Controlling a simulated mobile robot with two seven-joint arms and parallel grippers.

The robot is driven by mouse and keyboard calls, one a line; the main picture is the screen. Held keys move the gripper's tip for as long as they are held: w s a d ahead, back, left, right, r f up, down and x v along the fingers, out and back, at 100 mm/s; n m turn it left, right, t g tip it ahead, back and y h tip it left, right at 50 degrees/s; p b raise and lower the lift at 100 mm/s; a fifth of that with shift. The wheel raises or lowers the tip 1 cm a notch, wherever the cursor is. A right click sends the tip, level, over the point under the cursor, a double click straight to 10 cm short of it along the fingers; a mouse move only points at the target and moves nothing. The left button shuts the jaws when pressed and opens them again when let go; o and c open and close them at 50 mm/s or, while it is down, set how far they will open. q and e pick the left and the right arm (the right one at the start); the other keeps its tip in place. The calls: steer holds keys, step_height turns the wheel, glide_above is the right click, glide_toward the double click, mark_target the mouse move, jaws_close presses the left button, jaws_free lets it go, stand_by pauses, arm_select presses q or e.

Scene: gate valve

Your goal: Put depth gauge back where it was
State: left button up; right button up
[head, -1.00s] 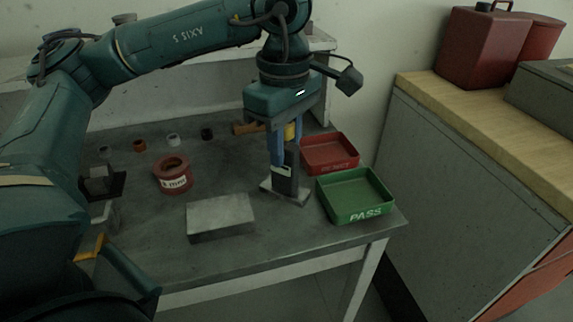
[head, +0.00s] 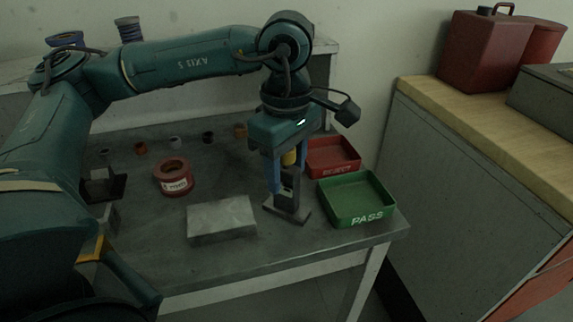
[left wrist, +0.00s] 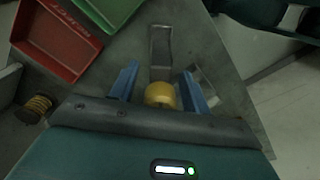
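The depth gauge (head: 290,200), a dark upright piece on a flat base plate, stands on the grey table left of the green tray. It looks upright; contact with the table is hard to judge. My left gripper (head: 289,182) points down over it, blue fingers either side of its upper part. In the left wrist view the fingers (left wrist: 160,75) are spread, with visible gaps. A round yellow part (left wrist: 160,95) sits between them; I cannot tell whether it belongs to the gauge. My right gripper is not in view.
The green PASS tray (head: 360,221) and red REJECT tray (head: 335,172) stand close on the right. A grey block (head: 222,230) and red ring (head: 174,187) lie to the left. Small rings line the back. A wooden-topped cabinet (head: 425,98) stands beyond the table's right edge.

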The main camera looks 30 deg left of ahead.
arm_select(q)
step_height(320, 180, up, 12)
steer(key=shift+r+p, duration=0.2)
steer(key=shift+p, duration=0.4)
steer(key=shift+f, duration=0.1)
stand_by(0.4)
